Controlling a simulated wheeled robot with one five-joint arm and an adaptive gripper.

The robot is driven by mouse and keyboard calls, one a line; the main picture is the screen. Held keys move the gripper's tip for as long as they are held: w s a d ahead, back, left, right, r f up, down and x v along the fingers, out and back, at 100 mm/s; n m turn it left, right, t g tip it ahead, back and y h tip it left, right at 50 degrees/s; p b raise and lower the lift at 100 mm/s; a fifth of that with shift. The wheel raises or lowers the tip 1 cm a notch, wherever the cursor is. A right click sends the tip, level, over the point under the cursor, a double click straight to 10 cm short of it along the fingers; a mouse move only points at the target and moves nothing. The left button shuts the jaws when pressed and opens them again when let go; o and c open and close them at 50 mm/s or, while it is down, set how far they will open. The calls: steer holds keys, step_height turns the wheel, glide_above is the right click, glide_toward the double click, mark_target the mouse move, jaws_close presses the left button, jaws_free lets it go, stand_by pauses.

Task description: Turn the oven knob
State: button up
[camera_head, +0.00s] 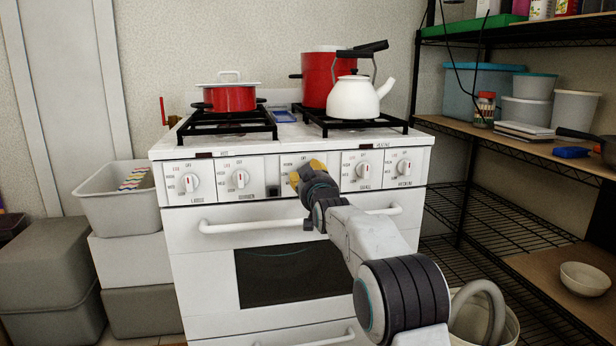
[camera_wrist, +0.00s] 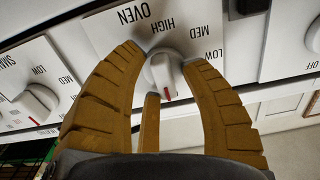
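The white oven knob (camera_wrist: 163,72) is in the middle of the wrist view, on the panel marked OVEN, HIGH, MED and LOW. Its red mark points toward the bottom of that view, away from the HIGH label; no label shows at the mark. My gripper (camera_wrist: 165,60) has its yellow-brown fingers curved around the knob, the tips at its two sides, seemingly touching it. A third finger lies below the knob. In the head view my gripper (camera_head: 305,174) is at the middle of the oven front (camera_head: 205,262) and hides the oven knob.
Other burner knobs (camera_head: 191,182) sit on either side along the panel. A white kettle (camera_head: 358,98) and red pots (camera_head: 230,97) stand on the stove. The oven door handle (camera_head: 245,227) runs below. Crates (camera_head: 120,209) are at left, a wire shelf (camera_head: 510,226) at right.

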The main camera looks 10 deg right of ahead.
jaws_close()
